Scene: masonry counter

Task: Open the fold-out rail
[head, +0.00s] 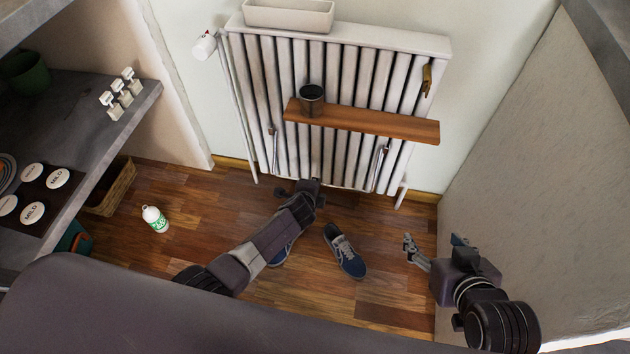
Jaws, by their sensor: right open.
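A white ribbed radiator (340,42) stands against the wall. A wooden board (385,124) runs across its front, with a dark cup (311,101) on its left part. Two slim metal pieces, one at left (273,148) and one at right (379,166), show low on the radiator front. I cannot tell which of these parts belong to the fold-out rail. My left gripper (305,187) is at the radiator's lower edge; its fingers are too dark and small to read. My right gripper (432,240) is open and empty, low to the right of the radiator.
A white trough (289,17) sits on the radiator top. A brown object (427,79) hangs at its upper right. Blue shoes (345,251) and a white-green bottle (155,218) are on the floor. A grey counter (140,98) is at left; a pale wall closes the right side.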

